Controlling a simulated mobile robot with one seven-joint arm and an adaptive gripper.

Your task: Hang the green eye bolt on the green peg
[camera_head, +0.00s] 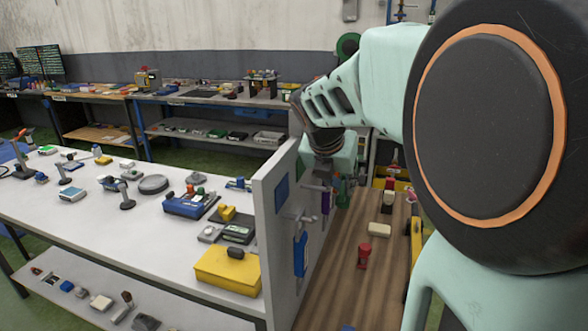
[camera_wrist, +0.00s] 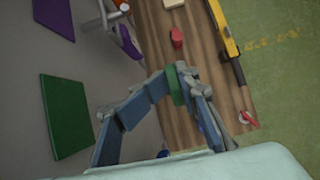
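The green eye bolt (camera_wrist: 175,86) is between my fingertips in the wrist camera view. My gripper (camera_wrist: 173,82) appears shut on it, with both fingers bent inward to touch its sides. In the head view a dark green piece (camera_head: 342,190) shows just below my gripper (camera_head: 338,178), above the wooden bench. In the wrist view a green square (camera_wrist: 65,115) marks the upright panel, left of my left finger. The green peg itself is not clear; my finger may hide it.
The upright panel (camera_head: 272,240) stands left of the wooden bench (camera_head: 340,285). A purple piece (camera_wrist: 130,42) hangs near the panel ahead of my gripper. A red piece (camera_head: 364,256) and a cream block (camera_head: 379,229) stand on the bench. A yellow tool (camera_wrist: 222,28) lies along its right edge.

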